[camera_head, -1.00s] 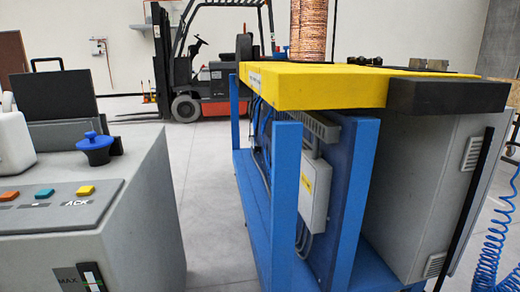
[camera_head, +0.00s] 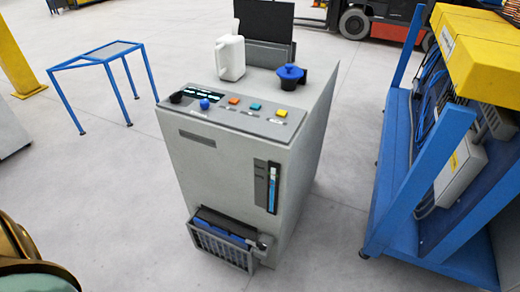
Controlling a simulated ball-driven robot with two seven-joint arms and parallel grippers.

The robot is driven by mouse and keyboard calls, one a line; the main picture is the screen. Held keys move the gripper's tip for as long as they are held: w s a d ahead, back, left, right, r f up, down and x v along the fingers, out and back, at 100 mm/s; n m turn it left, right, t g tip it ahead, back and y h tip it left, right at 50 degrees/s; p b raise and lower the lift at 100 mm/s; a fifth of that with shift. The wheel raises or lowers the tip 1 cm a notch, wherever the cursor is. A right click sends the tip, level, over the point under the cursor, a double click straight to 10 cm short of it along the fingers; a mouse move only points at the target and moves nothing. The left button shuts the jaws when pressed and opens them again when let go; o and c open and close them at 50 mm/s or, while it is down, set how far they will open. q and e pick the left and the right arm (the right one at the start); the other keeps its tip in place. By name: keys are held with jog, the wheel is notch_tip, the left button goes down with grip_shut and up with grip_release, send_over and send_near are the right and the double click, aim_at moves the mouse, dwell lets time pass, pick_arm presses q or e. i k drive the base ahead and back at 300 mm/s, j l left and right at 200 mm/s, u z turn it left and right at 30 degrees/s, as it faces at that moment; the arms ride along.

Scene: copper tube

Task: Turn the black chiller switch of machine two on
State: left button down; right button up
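A grey box-shaped machine (camera_head: 222,168) stands in the middle of the head view. Its sloped top panel carries a small black knob (camera_head: 176,97) at the left end, which may be the chiller switch; its setting is too small to read. A blue knob (camera_head: 205,104) and orange, teal and yellow buttons sit to its right on the same panel. I cannot read which machine is number two. Neither of my grippers is in view.
A white jug (camera_head: 230,58) and a blue-lidded black filler cap (camera_head: 290,76) are on the machine's top. A wire basket (camera_head: 222,246) juts from its lower front. A blue-framed stand (camera_head: 440,180) is at right, a small blue table (camera_head: 98,54) at left. Floor between is clear.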

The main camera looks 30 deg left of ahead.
aim_at(174, 99)
jog(key=u, duration=0.95)
jog(key=i, duration=0.1)
jog(key=j+z, duration=0.05)
